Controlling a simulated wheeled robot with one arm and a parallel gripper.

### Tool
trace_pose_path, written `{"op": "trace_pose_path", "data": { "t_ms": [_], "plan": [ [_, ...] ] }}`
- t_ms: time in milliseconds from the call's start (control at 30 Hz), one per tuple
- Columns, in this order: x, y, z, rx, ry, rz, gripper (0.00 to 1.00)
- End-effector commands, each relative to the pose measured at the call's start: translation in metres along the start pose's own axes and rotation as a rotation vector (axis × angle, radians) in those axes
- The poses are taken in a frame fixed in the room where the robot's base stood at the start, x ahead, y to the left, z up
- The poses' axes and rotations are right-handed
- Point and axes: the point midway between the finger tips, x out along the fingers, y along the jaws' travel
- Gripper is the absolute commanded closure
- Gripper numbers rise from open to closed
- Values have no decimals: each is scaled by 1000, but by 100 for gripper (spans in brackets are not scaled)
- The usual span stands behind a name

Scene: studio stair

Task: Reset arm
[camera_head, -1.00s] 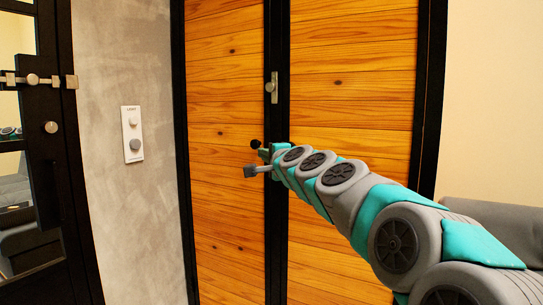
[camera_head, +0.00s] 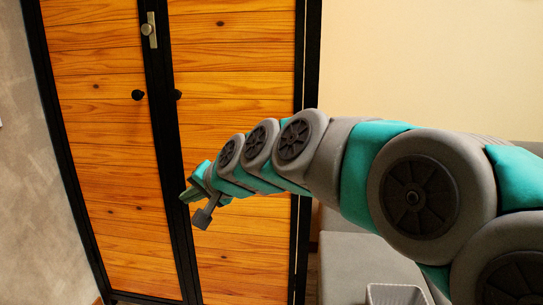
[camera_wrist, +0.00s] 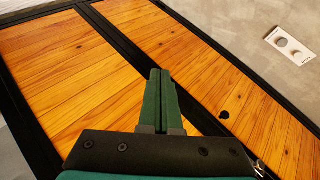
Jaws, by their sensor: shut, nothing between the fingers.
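My arm reaches in from the right in the head view, in front of a wooden double-door cabinet (camera_head: 240,75) with black frames. My gripper (camera_head: 183,197) is near the lower part of the right door, close to the black centre strip. In the wrist view my gripper (camera_wrist: 156,75) has its green fingers together with nothing between them. I cannot tell from the views how far the fingertips are from the door. Both cabinet doors look shut.
Two black knobs (camera_head: 138,95) and a metal latch (camera_head: 149,30) sit on the cabinet front. A grey sofa (camera_head: 350,262) stands at the right below my arm. A white switch plate (camera_wrist: 289,45) is on the grey wall in the wrist view.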

Motion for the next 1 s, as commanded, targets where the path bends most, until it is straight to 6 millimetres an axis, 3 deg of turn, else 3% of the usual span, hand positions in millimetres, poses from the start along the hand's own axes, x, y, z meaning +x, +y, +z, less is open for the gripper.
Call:
{"op": "trace_pose_path", "data": {
  "t_ms": [100, 300, 500, 600, 800, 1000],
  "plan": [
    [-29, 72, 30, -81, -79, 158, 100],
    [-87, 184, 90, -165, -243, 404, 100],
    [-160, 280, 156, -180, -430, 627, 100],
    [-197, 318, 190, -165, -526, 719, 100],
    [-250, 358, 240, -124, -664, 828, 100],
    [-264, 366, 253, -113, -700, 853, 100]
  ]
}}
